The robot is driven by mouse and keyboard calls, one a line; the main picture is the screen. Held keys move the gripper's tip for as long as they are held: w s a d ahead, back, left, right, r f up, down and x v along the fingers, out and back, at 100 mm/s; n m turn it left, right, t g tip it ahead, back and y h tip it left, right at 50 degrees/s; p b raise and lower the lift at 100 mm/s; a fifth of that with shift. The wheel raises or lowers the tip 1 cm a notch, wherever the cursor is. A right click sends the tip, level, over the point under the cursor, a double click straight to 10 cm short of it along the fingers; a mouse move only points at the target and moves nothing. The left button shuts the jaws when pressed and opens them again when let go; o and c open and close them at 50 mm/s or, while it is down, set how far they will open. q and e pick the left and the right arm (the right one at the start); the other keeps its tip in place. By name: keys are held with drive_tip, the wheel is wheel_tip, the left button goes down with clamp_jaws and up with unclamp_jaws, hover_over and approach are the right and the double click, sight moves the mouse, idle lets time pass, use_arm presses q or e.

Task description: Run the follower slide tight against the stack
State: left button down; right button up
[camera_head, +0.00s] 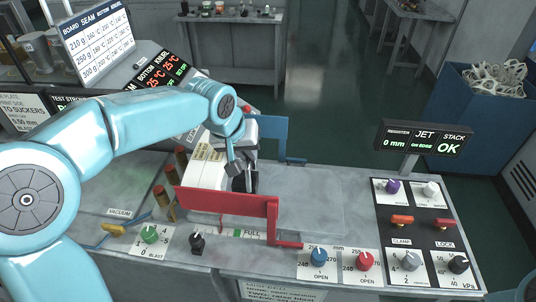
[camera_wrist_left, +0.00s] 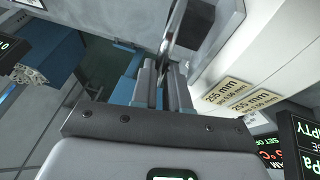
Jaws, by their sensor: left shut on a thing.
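The stack (camera_head: 207,167), a pale block with small printed labels, stands between a red side guide (camera_head: 230,204) in front and a blue side guide (camera_head: 268,133) behind. Its labelled face (camera_wrist_left: 262,65) fills the right of the left wrist view. My left gripper (camera_head: 238,172) points down just right of the stack. Its fingers (camera_wrist_left: 160,88) are shut on a part that I take to be the follower slide, mostly hidden by the fingers. Whether the slide touches the stack is hidden. My right gripper is not in view.
A display (camera_head: 424,140) reads "REGISTER 0 mm", "JET ON EDGE", "STACK OK". A knob and lever panel (camera_head: 418,222) lies at the right. Blue (camera_head: 319,256) and red (camera_head: 364,261) knobs sit at the front edge. The bench top (camera_head: 320,205) right of the guides is clear.

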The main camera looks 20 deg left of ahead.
use_arm(q)
drive_tip(key=c, duration=1.1)
unclamp_jaws()
drive_tip(key=shift+a, duration=0.1)
drive_tip(key=v, duration=1.6)
drive_tip(key=shift+r+b, duration=0.2)
drive_tip(key=shift+b, duration=0.2)
drive_tip(key=shift+s, duration=0.15)
